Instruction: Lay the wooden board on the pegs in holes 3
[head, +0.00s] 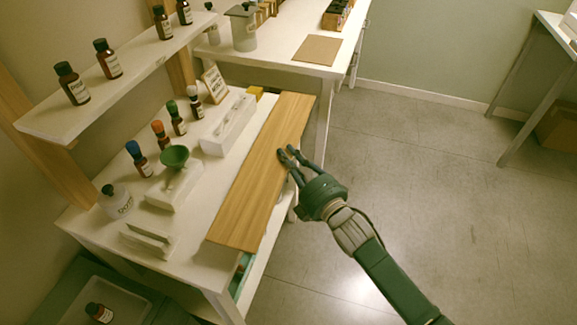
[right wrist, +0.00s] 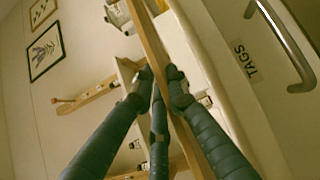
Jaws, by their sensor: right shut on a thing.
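The wooden board (head: 250,180) is a long, flat, light-brown plank along the right-hand edge of the white workbench. My right gripper (head: 287,156) is shut on its right long edge, near the middle. In the right wrist view the board (right wrist: 150,40) shows edge-on, with my fingers (right wrist: 160,75) on both sides of it. I cannot tell whether it touches the bench top or hangs just above it. Wooden uprights (head: 38,158) carry a white shelf at the left. My left gripper is not in view.
Brown bottles stand on the white shelf (head: 135,85). A drawer labelled TAGS (right wrist: 243,60) has a handle.

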